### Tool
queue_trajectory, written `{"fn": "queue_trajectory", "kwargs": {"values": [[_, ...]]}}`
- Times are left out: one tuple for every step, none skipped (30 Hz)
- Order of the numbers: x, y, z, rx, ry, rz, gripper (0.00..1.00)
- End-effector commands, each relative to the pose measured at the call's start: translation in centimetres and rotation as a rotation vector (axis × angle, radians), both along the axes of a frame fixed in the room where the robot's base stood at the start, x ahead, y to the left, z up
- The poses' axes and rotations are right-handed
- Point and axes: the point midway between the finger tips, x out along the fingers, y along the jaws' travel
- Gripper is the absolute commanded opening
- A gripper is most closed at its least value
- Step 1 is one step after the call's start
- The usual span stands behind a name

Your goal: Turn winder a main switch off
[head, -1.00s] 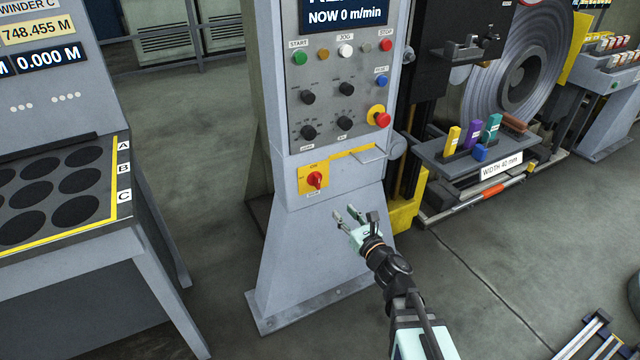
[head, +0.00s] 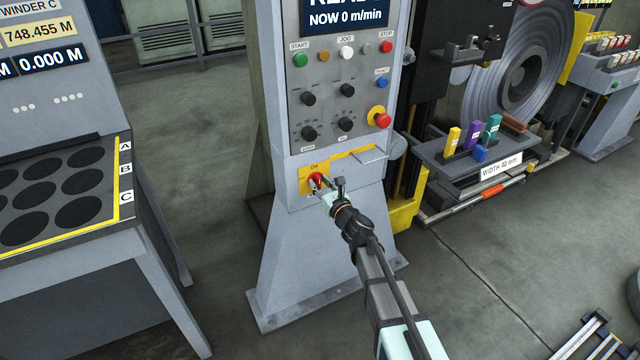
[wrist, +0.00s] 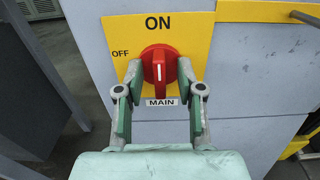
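The main switch is a red rotary knob (wrist: 159,66) on a yellow plate (wrist: 190,28) marked ON at the top and OFF at the left, with a MAIN label below. Its grip bar stands upright, in line with ON, with a white mark on it. In the head view the switch plate (head: 306,176) is low on the grey console, and the knob is partly hidden by my gripper (head: 318,186). In the wrist view my gripper (wrist: 159,76) is open, one finger on each side of the knob. I cannot tell whether the fingers touch it.
Above the switch, the console panel (head: 325,75) carries black knobs, coloured buttons and a red emergency stop (head: 382,120). A yellow strip with a metal handle (head: 369,155) is right of the switch. A table with round black recesses (head: 60,190) stands at left.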

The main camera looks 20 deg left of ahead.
Motion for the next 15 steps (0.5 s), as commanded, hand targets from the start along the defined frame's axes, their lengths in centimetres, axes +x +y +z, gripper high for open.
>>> {"fn": "queue_trajectory", "kwargs": {"values": [[0.16,0.16,0.01,0.000,0.000,0.000,0.38],[0.17,0.18,0.01,0.000,0.000,0.000,0.38],[0.18,0.21,0.01,0.000,0.000,0.000,0.38],[0.18,0.21,0.01,0.000,0.000,0.000,0.38],[0.16,0.20,0.01,0.000,0.000,0.000,0.38],[0.15,0.19,0.01,0.000,0.000,0.000,0.38],[0.14,0.18,0.01,0.000,0.000,0.000,0.38],[0.14,0.18,0.01,0.000,0.000,0.000,0.38],[0.14,0.18,0.01,0.000,0.000,0.000,0.38],[0.14,0.18,0.01,0.000,0.000,0.000,0.30],[0.14,0.18,0.01,0.000,0.000,0.000,0.20],[0.13,0.18,0.01,0.000,0.000,0.000,0.06],[0.13,0.18,0.01,0.000,0.000,0.000,0.00],[0.13,0.18,0.01,0.000,0.000,0.000,0.00],[0.14,0.18,0.01,0.000,0.000,0.000,0.00]]}}
